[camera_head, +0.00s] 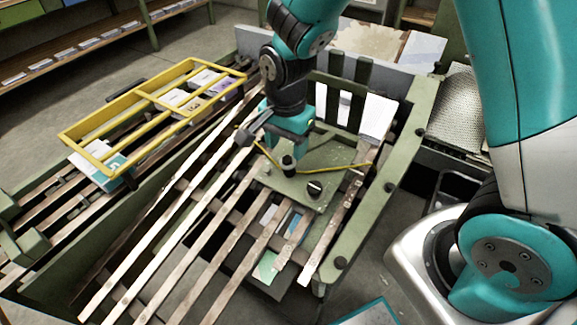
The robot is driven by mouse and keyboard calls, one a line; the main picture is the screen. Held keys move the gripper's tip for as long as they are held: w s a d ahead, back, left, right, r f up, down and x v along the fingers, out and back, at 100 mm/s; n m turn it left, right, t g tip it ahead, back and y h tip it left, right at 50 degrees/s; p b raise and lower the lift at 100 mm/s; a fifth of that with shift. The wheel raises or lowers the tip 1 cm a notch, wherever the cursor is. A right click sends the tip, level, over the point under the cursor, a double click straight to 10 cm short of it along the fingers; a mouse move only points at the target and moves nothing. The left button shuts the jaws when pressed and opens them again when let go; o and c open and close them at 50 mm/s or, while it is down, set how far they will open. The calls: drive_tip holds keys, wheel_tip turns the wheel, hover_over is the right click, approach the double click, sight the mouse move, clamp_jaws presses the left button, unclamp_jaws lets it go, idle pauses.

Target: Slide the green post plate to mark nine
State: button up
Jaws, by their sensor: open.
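The green post plate (318,184) lies flat across the wooden slats of the machine bed, near its right side. Two dark knob-like posts stand on it, one near its middle (289,163) and one toward its front right (314,189). A thin yellow line runs along the plate. My gripper (284,146) is open and points down over the plate's back left part, just behind the middle post. The arm and hand hide part of the plate, and I cannot tell whether the fingers touch anything. No number marks can be read, so mark nine cannot be picked out.
Pale wooden slats (190,225) run toward the front left with gaps between them. A green side rail (375,200) with dark knobs bounds the right. A yellow frame (150,103) holding papers stands left. White sheets (372,117) lie behind the plate, beside green uprights (342,97).

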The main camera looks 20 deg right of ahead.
sight(287, 158)
wheel_tip(287, 158, down, 7)
drive_tip(key=shift+r+b, duration=0.1)
drive_tip(key=shift+b, duration=0.3)
clamp_jaws()
